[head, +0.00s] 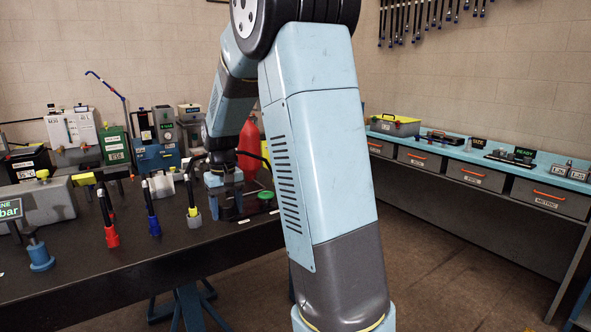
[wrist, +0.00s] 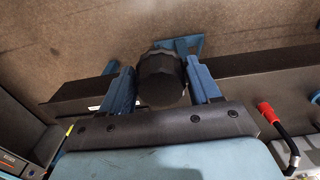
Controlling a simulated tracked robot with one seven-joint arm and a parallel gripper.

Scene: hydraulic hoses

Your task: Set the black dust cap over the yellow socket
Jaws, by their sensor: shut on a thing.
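My gripper (wrist: 161,75) is shut on the black dust cap (wrist: 160,80), which sits between its two blue fingers in the wrist view. Beneath the cap in that view are the dark table edge and the brown floor. In the head view my arm reaches down over the right part of the dark table; the gripper's fingers and the cap are hard to make out there. I cannot tell which thing is the yellow socket. A yellow block (head: 83,179) shows at the left, and a yellow part (head: 265,154) shows beside my arm, partly hidden.
Hoses with red (head: 111,237), blue (head: 154,226) and grey (head: 194,218) ends stand on the table (head: 150,262). A red-ended hose (wrist: 268,113) is at the right in the wrist view. Cans and boxes crowd the back. A blue-topped bench (head: 480,157) stands at the right.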

